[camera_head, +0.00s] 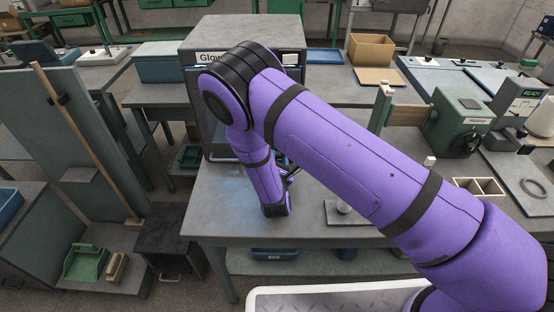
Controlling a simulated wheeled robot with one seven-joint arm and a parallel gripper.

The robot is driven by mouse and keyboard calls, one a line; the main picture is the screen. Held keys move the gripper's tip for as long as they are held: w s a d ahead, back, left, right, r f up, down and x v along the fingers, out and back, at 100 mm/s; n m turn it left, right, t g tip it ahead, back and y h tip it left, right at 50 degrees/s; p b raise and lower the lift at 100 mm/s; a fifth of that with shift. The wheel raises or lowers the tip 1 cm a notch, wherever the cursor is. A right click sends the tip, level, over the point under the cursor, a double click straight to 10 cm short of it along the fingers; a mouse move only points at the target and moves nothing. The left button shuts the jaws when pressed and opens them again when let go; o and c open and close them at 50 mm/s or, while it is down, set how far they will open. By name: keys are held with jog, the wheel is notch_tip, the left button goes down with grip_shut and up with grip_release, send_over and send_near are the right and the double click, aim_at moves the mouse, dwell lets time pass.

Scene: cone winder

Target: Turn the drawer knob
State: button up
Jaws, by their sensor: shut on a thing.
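A grey box-shaped cabinet (247,30) with a sign starting "Glow" stands on the grey worktable. My purple arm crosses in front of it and hides most of its front. My gripper (291,173) shows only as a small dark part beside my wrist, low at the cabinet's front. It is shut on what seems to be the drawer knob. The knob and the fingertips are hidden behind my arm, so the knob's angle cannot be told.
The worktable (225,215) is bare left of my wrist. A green machine (459,122) and a divided wooden box (478,187) stand further right. A leaning panel (75,135) is at left.

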jog(key=o, duration=0.9)
jog(key=s, duration=1.1)
jog(key=shift+a, duration=0.2)
jog(key=shift+w, duration=0.1)
